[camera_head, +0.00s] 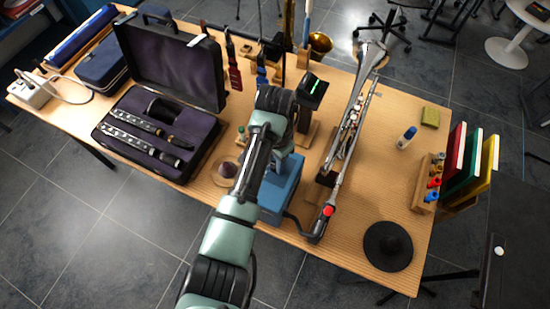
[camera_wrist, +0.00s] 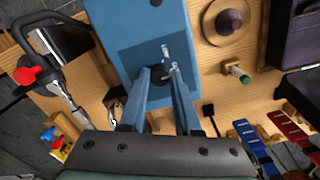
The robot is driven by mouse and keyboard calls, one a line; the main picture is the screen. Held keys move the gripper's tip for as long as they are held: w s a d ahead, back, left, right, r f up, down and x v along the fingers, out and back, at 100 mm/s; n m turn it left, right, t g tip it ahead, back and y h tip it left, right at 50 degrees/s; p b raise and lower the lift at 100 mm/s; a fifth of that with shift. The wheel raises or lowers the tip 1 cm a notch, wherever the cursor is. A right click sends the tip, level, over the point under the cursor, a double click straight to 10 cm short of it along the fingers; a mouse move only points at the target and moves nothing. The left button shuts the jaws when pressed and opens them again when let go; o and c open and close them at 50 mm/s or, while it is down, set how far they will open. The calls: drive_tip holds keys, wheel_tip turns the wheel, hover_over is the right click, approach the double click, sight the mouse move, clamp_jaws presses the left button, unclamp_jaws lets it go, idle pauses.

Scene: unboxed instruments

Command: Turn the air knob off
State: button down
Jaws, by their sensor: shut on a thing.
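A blue box (camera_wrist: 122,42) stands at the table's front edge; it also shows in the head view (camera_head: 283,188), partly behind my arm. A small dark knob (camera_wrist: 160,72) is on the box's face, with small pale metal parts beside it. My gripper (camera_wrist: 160,73) has its two blue fingers on either side of this knob and is shut on it. The fingers hide part of the knob, so its turned position cannot be told. In the head view my arm's end hides the fingertips and the knob.
A black air nozzle with a red button (camera_head: 327,211) lies right of the box. A long metal instrument (camera_head: 348,120) is on a stand behind it. An open clarinet case (camera_head: 160,140) is at left. A black round disc (camera_head: 388,246) lies front right.

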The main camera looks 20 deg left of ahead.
drive_tip(key=c, duration=0.6)
unclamp_jaws()
drive_tip(key=shift+r, duration=0.1)
wheel_tip(320, 180, up, 13)
drive_tip(key=shift+f+p, duration=0.1)
drive_tip(key=shift+p, duration=0.95)
drive_tip(key=shift+w, duration=0.1)
